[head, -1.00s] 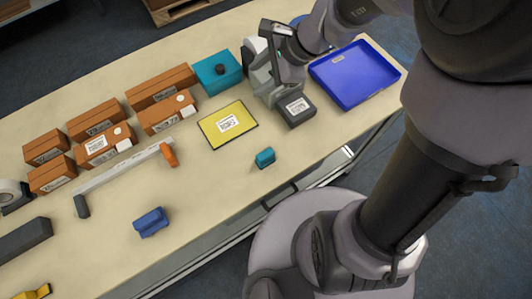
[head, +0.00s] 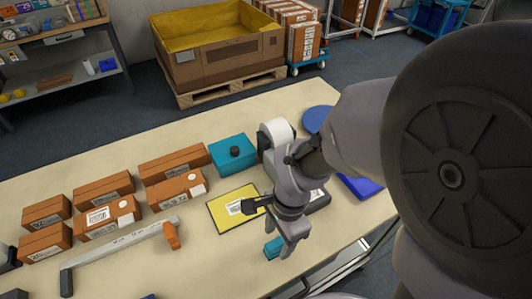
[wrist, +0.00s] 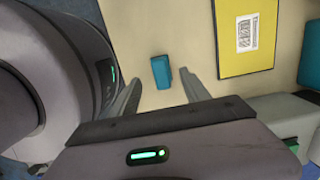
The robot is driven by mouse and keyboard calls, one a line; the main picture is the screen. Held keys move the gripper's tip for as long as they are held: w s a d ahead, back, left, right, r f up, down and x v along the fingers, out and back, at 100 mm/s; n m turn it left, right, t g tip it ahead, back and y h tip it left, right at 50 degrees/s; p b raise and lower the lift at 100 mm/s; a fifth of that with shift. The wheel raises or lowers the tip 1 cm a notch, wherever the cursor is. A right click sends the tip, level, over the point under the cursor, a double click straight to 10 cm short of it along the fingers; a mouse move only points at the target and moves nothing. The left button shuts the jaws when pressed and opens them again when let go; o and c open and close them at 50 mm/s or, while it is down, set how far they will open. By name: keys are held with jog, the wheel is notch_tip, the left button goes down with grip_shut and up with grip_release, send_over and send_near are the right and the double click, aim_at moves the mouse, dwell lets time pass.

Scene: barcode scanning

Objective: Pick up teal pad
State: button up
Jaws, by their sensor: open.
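The teal pad (head: 273,248) is a small block on the cream table, near its front edge. In the head view my gripper (head: 290,250) is just right of it and partly covers it. In the wrist view the pad (wrist: 161,72) lies between the lines of my two fingers, a little beyond the tips. My gripper (wrist: 163,90) is open and empty, pointing down toward the table. I cannot tell the exact height of the fingertips above the table.
A yellow sheet with a barcode label (head: 225,217) lies left of my gripper. A teal box (head: 228,155), several brown boxes (head: 100,215) and a blue tray (head: 362,188) stand on the table (head: 130,262).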

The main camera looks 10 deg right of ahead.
aim_at(276, 243)
jog(key=f, duration=0.1)
jog(key=f+b, duration=0.1)
jog(key=f, duration=0.1)
jog(key=f+b, duration=0.1)
jog(key=shift+a+f, duration=0.25)
jog(key=shift+a, duration=0.1)
jog(key=shift+r, duration=0.2)
jog(key=shift+c, duration=0.4)
grip_shut()
jog(key=shift+r, duration=0.1)
